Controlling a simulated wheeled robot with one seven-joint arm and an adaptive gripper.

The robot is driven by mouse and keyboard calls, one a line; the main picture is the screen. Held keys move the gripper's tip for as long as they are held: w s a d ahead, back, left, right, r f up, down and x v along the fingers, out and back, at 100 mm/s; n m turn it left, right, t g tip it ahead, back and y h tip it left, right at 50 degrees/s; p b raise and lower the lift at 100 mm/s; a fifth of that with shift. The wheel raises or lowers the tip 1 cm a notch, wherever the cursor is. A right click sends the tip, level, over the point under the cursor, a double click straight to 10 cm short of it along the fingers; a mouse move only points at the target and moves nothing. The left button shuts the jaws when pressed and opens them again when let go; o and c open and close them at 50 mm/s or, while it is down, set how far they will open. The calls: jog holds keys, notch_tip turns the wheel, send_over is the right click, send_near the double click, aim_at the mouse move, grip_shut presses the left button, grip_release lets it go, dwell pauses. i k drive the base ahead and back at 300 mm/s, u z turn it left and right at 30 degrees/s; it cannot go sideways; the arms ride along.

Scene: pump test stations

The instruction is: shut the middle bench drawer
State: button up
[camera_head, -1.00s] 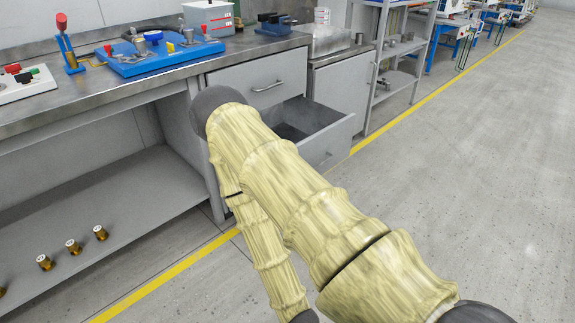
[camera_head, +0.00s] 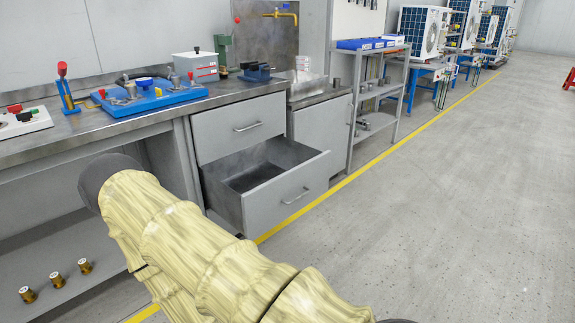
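The bench drawer unit stands left of centre in the head view. An upper drawer (camera_head: 240,128) is shut and has a bar handle. Below it, the middle bench drawer (camera_head: 290,192) is pulled well out, its dark inside showing and apparently empty. Its front has a bar handle (camera_head: 296,196). My arm crosses the lower left in front of the bench. My gripper is not in view. The arm hides the lower part of the drawer unit.
The metal bench top (camera_head: 100,120) carries a blue test rig (camera_head: 152,97), a grey box and a vise. A lower shelf (camera_head: 60,255) holds brass fittings. A shelf rack (camera_head: 378,92) stands right of the unit.

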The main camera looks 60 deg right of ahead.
aim_at(262, 177)
jog(key=z, duration=0.2)
jog(key=i, duration=0.75)
jog(key=z, duration=1)
jog(key=i, duration=0.75)
jog(key=z, duration=1.05)
jog(key=i, duration=0.25)
jog(key=z, duration=0.2)
